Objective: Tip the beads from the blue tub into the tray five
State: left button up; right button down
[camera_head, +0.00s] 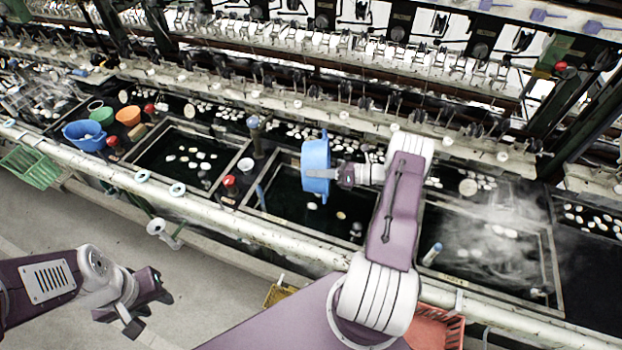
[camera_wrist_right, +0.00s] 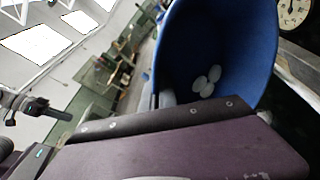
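My right gripper (camera_head: 340,175) is shut on a blue tub (camera_head: 315,168) and holds it tipped on its side above a dark basin in the middle. In the right wrist view the tub's inside (camera_wrist_right: 215,50) faces the camera, with several white beads (camera_wrist_right: 207,82) in it. Another blue tub (camera_head: 84,137) with white pieces in it stands at the left, away from both grippers. My left gripper (camera_head: 148,310) is low at the left, apart from everything, empty with its fingers spread.
Framed dark basins (camera_head: 185,157) with floating white pieces line the bench. An orange bowl (camera_head: 128,115) and a green bowl (camera_head: 101,115) stand at the left. A red crate (camera_head: 437,328) and a green crate (camera_head: 30,167) sit along the front. Steam hangs over the right basin (camera_head: 485,250).

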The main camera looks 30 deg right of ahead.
jog(key=s+d+t+y+b, duration=0.1)
jog(key=b, duration=0.2)
jog(key=s+d+r+t+y+b, duration=0.1)
jog(key=b, duration=0.2)
jog(key=d+t+y+b, duration=0.1)
jog(key=d+b, duration=0.1)
jog(key=shift+s+r+m+y+b, duration=0.3)
jog(key=shift+s+r+y+b, duration=0.1)
dwell(1.2)
